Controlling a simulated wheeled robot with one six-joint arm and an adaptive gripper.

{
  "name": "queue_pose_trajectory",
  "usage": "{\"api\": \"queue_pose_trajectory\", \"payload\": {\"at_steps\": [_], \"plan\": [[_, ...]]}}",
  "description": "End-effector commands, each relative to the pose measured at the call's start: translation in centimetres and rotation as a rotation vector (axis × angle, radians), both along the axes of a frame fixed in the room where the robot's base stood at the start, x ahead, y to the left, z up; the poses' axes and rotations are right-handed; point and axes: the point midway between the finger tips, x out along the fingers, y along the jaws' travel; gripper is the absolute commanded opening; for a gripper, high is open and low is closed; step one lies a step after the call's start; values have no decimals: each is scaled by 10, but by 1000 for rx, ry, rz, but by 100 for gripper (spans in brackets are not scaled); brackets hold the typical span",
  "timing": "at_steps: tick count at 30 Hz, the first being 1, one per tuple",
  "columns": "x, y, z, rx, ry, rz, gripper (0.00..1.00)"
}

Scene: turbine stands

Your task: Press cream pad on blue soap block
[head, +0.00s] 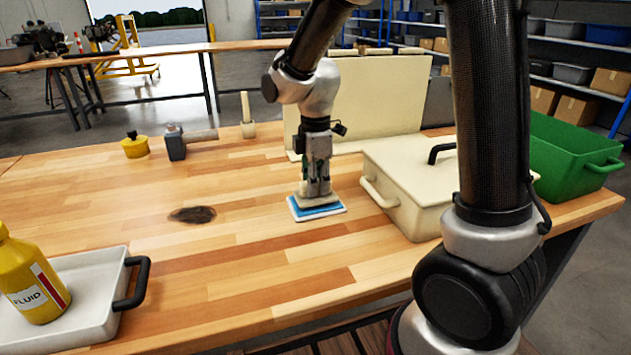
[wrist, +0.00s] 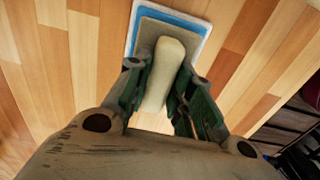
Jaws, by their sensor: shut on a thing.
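The blue soap block (head: 328,210) lies flat on the wooden table near the middle, on a thin white base. The cream pad (head: 317,201) is on top of the blue block, with blue showing around its edges. My gripper (head: 316,188) points down and is shut on the pad's grip. In the wrist view my gripper (wrist: 160,90) holds the cream pad (wrist: 172,55) by its raised handle, with the blue soap block (wrist: 185,16) beneath it. The pad seems to rest on the block, but firm contact cannot be told.
A cream lidded box (head: 415,205) stands close to the right of my gripper, with a green bin (head: 570,155) beyond. A cream panel (head: 365,100) stands behind. A dark stain (head: 192,214) marks the table. A white tray (head: 95,318) with a yellow fluid bottle (head: 32,282) is front left.

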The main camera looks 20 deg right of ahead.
Motion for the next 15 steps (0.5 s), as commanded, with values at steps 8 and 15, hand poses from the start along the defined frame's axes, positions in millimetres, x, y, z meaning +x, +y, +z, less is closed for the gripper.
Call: {"api": "queue_pose_trajectory", "payload": {"at_steps": [8,15], "plan": [[0,0,-3,0,1,0,4],[0,0,-6,0,0,0,4]]}}
